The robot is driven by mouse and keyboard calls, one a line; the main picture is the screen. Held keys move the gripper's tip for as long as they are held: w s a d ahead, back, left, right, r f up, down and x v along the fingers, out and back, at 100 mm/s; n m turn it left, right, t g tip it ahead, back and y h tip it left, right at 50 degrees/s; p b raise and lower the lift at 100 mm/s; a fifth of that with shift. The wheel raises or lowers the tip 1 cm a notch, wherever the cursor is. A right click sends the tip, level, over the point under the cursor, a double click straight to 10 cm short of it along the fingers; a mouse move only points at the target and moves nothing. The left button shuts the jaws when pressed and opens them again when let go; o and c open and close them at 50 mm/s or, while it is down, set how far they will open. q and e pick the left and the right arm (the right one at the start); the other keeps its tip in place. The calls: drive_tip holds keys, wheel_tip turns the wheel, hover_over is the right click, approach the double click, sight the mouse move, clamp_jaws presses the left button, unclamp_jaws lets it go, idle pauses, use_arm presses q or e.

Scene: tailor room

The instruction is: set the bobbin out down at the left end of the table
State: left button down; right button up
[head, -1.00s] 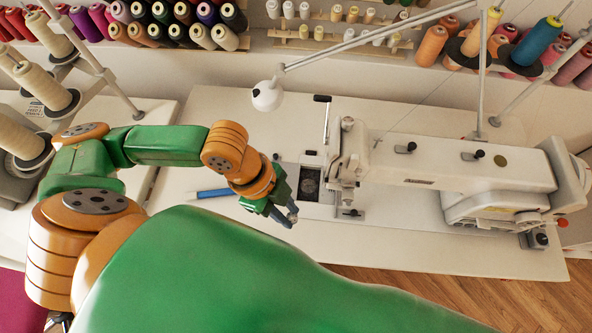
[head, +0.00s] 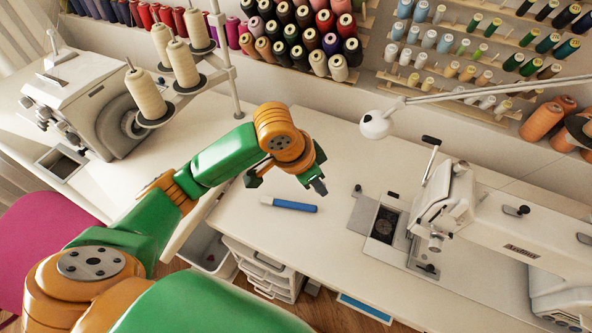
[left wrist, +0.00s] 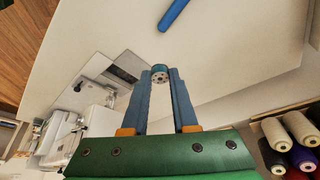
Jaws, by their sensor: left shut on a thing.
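My left gripper (head: 317,183) hangs over the left part of the white sewing table (head: 345,255). In the head view the bobbin is too small to make out clearly. The bobbin appears to be above the tabletop, but the exact gap cannot be told. My right gripper is out of view.
A blue and white marker (head: 290,205) lies on the table near its left end. The sewing machine (head: 450,205) and its plate stand to the right. White drawers (head: 265,270) are below the table. A second table with a serger (head: 100,105) is at left. Bare tabletop surrounds the marker.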

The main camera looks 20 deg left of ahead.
use_arm(q)
drive_tip(key=w+a+f, duration=0.1)
drive_tip(key=w+f, duration=0.1)
drive_tip(key=w+a+f, duration=0.1)
drive_tip(key=w+f, duration=0.2)
drive_tip(key=w+a+f+b, duration=0.1)
drive_tip(key=w+f, duration=0.1)
drive_tip(key=w, duration=0.1)
drive_tip(key=shift+w+a+f, duration=0.25)
drive_tip(key=shift+a+f, duration=0.05)
drive_tip(key=shift+f, duration=0.05)
drive_tip(key=f, duration=0.3)
drive_tip(key=shift+w+a+f, duration=0.1)
drive_tip(key=shift+w+f, duration=0.1)
drive_tip(key=shift+f, duration=0.05)
drive_tip(key=c, duration=0.7)
unclamp_jaws()
drive_tip(key=shift+f, duration=0.1)
drive_tip(key=p+v, duration=0.1)
drive_tip(key=v, duration=1.1)
drive_tip(key=shift+p, duration=0.4)
